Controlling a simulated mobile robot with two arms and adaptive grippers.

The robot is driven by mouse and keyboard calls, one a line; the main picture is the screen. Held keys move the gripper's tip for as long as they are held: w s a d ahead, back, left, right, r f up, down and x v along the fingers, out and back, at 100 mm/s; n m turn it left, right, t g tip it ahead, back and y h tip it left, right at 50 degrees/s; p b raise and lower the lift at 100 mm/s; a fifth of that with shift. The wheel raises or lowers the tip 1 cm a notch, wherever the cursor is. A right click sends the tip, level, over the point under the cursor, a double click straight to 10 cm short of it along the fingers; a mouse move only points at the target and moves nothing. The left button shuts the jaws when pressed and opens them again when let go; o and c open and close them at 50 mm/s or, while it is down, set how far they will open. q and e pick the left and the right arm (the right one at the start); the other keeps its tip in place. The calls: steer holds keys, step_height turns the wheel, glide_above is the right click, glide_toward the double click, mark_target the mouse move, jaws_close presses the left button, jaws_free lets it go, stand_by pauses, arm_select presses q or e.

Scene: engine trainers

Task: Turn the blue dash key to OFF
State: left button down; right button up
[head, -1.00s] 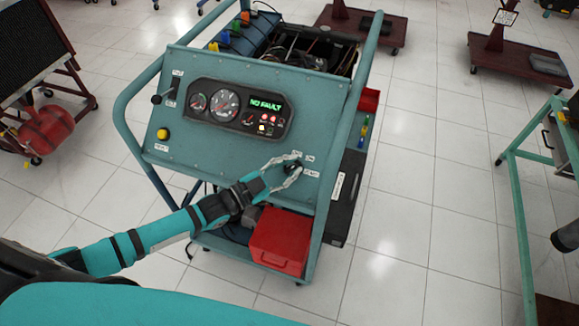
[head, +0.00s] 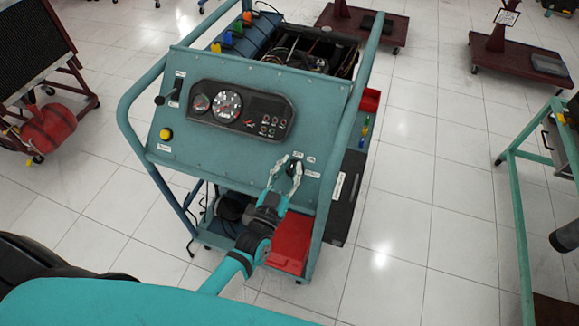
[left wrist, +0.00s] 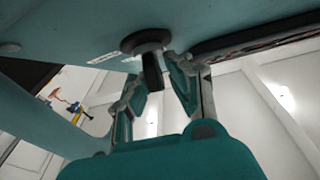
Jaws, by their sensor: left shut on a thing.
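The dash key switch (head: 295,157) sits at the lower right of the teal dash panel (head: 225,150), beside small white labels too small to read. My left gripper (head: 290,166) reaches up to it from below, its fingertips closed on the key. In the left wrist view, a dark round lock (left wrist: 146,41) holds the dark key (left wrist: 152,72), which hangs between the two fingers of my left gripper (left wrist: 152,80). No blue shows on the key in either view. My right gripper is not in view.
A yellow button (head: 165,134) and a black lever (head: 167,98) are on the panel's left side. Tubular rails frame the panel. A red box (head: 290,243) sits on the lower shelf below the key. White tiled floor (head: 400,220) is clear to the right.

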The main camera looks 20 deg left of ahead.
arm_select(q)
steer(key=shift+s+d+f+n+y, duration=0.2)
steer(key=shift+d+f+n+y, duration=0.15)
steer(key=shift+n+y, duration=0.4)
steer(key=c, duration=1.4)
jaws_free()
steer(key=shift+o, duration=0.2)
steer(key=shift+w+r, duration=0.1)
steer(key=shift+r, duration=0.05)
steer(key=shift+a, duration=0.1)
steer(key=s+f, duration=0.2)
steer(key=s, duration=0.9)
steer(key=shift+s+a, duration=0.15)
steer(key=shift+s, duration=0.25)
